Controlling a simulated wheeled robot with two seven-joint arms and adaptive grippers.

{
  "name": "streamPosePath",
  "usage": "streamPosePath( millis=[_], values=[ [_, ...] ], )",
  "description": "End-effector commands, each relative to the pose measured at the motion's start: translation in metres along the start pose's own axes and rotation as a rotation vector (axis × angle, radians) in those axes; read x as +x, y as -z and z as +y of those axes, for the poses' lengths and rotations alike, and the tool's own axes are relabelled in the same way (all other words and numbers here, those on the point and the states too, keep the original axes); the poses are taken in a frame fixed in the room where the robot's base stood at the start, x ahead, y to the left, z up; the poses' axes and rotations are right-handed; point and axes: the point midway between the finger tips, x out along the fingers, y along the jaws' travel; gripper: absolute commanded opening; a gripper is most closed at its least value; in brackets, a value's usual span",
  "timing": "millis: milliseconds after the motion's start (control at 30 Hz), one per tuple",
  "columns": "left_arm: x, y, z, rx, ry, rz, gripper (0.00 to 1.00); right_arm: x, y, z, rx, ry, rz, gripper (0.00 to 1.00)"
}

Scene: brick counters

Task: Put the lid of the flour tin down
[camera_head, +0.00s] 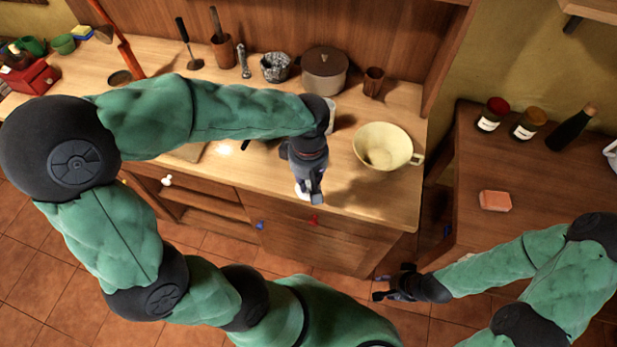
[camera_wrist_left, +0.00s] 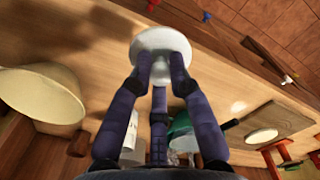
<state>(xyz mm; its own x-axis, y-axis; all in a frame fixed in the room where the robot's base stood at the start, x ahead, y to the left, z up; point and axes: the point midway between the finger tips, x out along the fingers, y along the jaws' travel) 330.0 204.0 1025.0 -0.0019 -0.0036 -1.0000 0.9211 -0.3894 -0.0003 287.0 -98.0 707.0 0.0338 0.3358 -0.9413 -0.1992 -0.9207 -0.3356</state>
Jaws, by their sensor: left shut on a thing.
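My left gripper (camera_head: 309,197) is shut on the white round lid (camera_head: 300,192), near the front edge of the wooden counter (camera_head: 370,200). In the left wrist view the gripper's fingers (camera_wrist_left: 160,75) pinch the lid (camera_wrist_left: 160,40), which hides part of the counter behind it. Whether the lid touches the counter I cannot tell. A pale container (camera_head: 331,112), perhaps the flour tin, is mostly hidden behind my left arm; a white container also shows in the left wrist view (camera_wrist_left: 130,128). My right gripper (camera_head: 378,287) is open and empty, low before the cabinets.
A cream bowl (camera_head: 384,146) stands right of my left gripper. A lidded pot (camera_head: 324,70) and a brown cup (camera_head: 374,80) stand behind. Bare counter lies before the bowl. A side counter holds jars (camera_head: 490,115), a bottle (camera_head: 571,128) and a pink block (camera_head: 495,201).

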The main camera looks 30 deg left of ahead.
Motion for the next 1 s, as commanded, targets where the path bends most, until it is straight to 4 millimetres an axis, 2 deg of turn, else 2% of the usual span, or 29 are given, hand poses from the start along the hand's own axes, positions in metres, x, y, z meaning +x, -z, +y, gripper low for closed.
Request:
streamPosePath(
  millis=[133, 300, 400, 667, 900, 1000],
  values=[
    [0.017, 0.026, 0.019, -0.004, 0.004, -0.001, 0.00, 0.009, 0.000, 0.003, 0.000, 0.000, 0.000, 0.40],
    [0.046, 0.044, 0.033, -0.002, 0.004, -0.002, 0.00, 0.018, 0.000, 0.006, 0.000, 0.000, 0.000, 0.40],
    [0.057, 0.052, 0.039, 0.000, 0.003, 0.000, 0.00, 0.021, 0.001, 0.007, 0.000, 0.000, -0.001, 0.40],
    [0.068, 0.061, 0.046, -0.001, 0.001, 0.000, 0.00, 0.024, 0.001, 0.009, 0.000, 0.000, -0.001, 0.40],
    [0.101, 0.064, 0.048, 0.002, 0.003, -0.001, 0.00, 0.037, 0.001, 0.013, 0.000, 0.000, -0.001, 0.40],
    [0.105, 0.064, 0.049, 0.001, 0.001, 0.000, 0.00, 0.038, 0.001, 0.014, 0.000, 0.000, -0.001, 0.40]
  ],
)
